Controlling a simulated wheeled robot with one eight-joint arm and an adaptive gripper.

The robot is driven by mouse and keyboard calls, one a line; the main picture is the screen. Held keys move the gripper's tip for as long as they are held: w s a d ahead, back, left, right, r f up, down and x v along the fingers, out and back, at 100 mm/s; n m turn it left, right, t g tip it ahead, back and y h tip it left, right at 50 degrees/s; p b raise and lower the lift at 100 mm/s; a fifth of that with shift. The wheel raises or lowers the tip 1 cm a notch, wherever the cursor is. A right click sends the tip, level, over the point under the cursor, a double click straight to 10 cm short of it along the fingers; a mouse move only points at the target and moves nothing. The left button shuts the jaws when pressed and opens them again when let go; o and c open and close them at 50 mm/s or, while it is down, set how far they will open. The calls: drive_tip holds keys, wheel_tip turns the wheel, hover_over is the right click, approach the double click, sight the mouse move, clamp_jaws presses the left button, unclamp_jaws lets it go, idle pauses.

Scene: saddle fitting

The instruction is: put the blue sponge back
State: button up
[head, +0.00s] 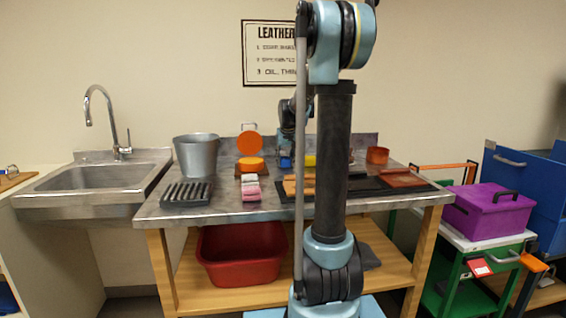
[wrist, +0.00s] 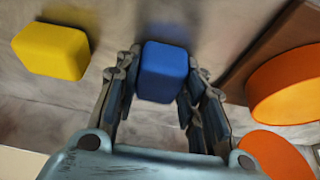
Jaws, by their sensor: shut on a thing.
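The blue sponge (wrist: 163,72) is a rounded block between the fingers of my gripper (wrist: 162,88) in the wrist view. The fingers are shut on its sides. In the head view a small part of the blue sponge (head: 285,162) shows at the back of the metal table, left of my dark arm link. My arm hides most of the gripper there. A yellow sponge (wrist: 51,51) lies to the left in the wrist view, apart from the gripper; it also shows in the head view (head: 309,160). I cannot tell whether the blue sponge touches the tabletop.
An orange round container with a raised lid (head: 250,145) stands left of the gripper. An orange pot (head: 377,155) and brown leather (head: 402,178) lie right.

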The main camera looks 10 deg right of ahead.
drive_tip(key=o, duration=1)
drive_tip(key=shift+f, duration=0.1)
drive_tip(key=v, duration=1.2)
